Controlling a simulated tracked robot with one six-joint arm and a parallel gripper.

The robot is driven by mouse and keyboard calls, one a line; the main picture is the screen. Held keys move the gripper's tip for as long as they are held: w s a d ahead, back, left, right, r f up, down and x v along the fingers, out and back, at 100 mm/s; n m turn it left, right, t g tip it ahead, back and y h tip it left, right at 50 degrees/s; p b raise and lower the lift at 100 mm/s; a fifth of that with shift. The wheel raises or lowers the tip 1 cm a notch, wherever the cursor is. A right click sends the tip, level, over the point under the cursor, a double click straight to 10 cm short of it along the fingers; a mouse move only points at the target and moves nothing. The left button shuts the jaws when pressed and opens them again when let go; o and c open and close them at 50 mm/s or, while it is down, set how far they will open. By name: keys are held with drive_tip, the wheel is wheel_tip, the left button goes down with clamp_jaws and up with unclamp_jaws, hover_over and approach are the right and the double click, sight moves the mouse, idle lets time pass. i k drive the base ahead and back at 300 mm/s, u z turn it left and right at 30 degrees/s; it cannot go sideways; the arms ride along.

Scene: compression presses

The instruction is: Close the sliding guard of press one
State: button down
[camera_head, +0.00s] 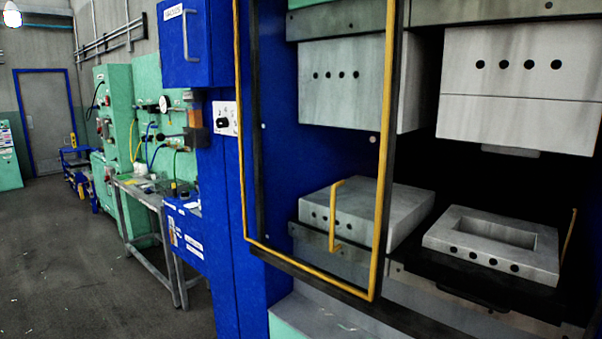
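A blue press (218,190) stands close on the right. Its sliding guard (382,150) is a yellow-edged frame with a dark inner border, in front of the left part of the press opening. A yellow handle (334,215) shows inside the frame. The right part of the opening is uncovered. There a lower mould block (480,232) with a rectangular recess sits below an upper block (520,85), with a gap between them. I cannot read a number on the press. My gripper is not in view.
A metal table (145,195) with small items stands left of the press, near green machine cabinets (115,110). A blue cart (78,170) and a grey door (46,120) are farther back. The floor (80,270) at the left is clear.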

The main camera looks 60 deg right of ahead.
sight(390, 4)
drive_tip(key=z, duration=0.25)
drive_tip(key=i, duration=1)
drive_tip(key=z, duration=0.3)
